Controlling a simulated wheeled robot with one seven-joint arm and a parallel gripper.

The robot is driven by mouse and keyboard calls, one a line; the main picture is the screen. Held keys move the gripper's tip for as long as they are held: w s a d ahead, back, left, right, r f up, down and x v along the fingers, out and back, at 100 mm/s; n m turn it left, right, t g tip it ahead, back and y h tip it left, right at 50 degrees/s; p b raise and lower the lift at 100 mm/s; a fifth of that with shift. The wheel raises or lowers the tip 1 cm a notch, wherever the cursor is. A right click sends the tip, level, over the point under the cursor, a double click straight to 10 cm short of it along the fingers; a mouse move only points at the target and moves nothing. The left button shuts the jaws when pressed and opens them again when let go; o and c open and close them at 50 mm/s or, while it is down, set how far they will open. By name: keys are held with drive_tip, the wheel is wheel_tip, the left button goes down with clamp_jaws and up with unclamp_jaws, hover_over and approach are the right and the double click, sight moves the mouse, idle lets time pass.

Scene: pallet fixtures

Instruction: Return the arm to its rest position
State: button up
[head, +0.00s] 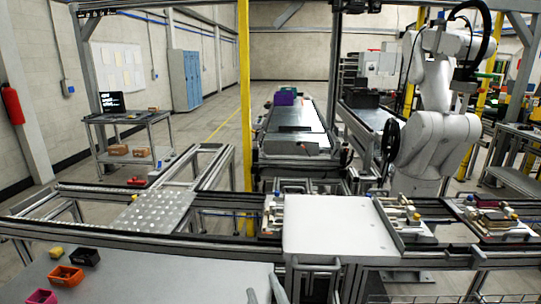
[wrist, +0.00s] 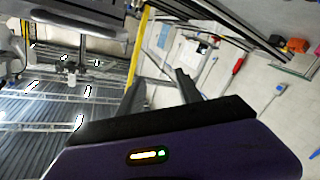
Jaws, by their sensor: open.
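My gripper (wrist: 160,90) shows in the wrist view with its two dark fingers apart and nothing between them. Below the fingers is my purple wrist housing with a small lit strip. The fingers point out over the room and touch nothing that I can see. Most of my arm is out of view.
A grey table (head: 150,283) with small coloured bins is at front left. A conveyor frame (head: 225,238) crosses ahead, carrying fixture pallets (head: 402,217) at right. A white robot arm (head: 437,140) stands behind it. A yellow post (head: 244,100) rises near the centre. Open floor lies behind left.

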drive_tip(key=s+d+f+m+h+b, duration=0.1)
drive_tip(key=s+d+f+m, duration=0.2)
drive_tip(key=s+d, duration=0.4)
drive_tip(key=s+d+f+m+g+h+b, duration=0.1)
drive_tip(key=s+d, duration=0.6)
drive_tip(key=s, duration=1.4)
drive_tip(key=s+d+f+m+g+h+b, duration=0.1)
drive_tip(key=s+d+f+m, duration=0.4)
drive_tip(key=s, duration=0.8)
drive_tip(key=shift+s+d+f+h+b, duration=0.45)
drive_tip(key=shift+d+h+b, duration=0.45)
drive_tip(key=shift+d, duration=0.25)
